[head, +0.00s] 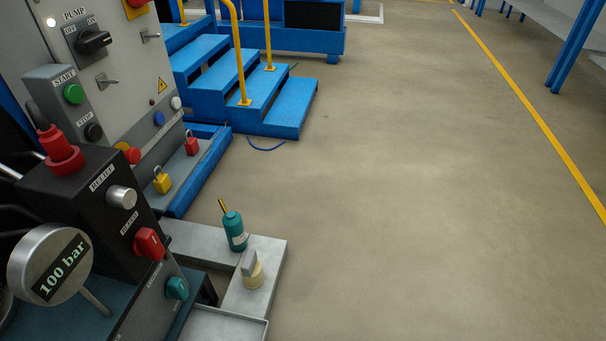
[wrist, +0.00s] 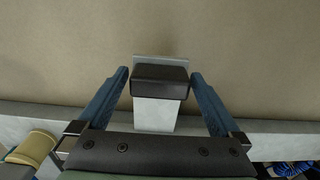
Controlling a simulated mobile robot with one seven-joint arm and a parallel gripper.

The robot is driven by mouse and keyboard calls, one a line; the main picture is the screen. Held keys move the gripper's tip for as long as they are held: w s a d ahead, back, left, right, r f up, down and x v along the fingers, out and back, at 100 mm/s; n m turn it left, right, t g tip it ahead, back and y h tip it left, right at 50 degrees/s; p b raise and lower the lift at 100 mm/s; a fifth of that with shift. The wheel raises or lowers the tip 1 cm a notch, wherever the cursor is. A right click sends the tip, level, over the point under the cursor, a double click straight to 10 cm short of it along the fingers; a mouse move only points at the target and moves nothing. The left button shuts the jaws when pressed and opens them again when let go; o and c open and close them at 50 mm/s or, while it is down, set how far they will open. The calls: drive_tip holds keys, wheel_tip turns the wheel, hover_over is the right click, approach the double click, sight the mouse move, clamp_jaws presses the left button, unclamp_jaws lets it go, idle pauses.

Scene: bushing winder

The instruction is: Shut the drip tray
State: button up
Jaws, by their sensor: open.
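A shallow grey metal tray (head: 225,325), which looks like the drip tray, shows at the bottom of the head view; its near part is cut off by the frame. In the wrist view my gripper (wrist: 159,73) is open, with one blue finger on each side of a black block (wrist: 160,82). The block sits on a light grey strip (wrist: 155,115), perhaps the tray's pull handle; I cannot tell for sure. Small gaps show between the block and both fingers. My gripper is not visible in the head view.
A grey ledge (wrist: 274,139) runs behind the fingers. A control box with a red knob (head: 149,243) is at left. The floor (head: 420,200) at right is clear.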

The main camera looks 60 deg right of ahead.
clamp_jaws()
idle(0.5)
drive_tip(key=shift+r, duration=0.1)
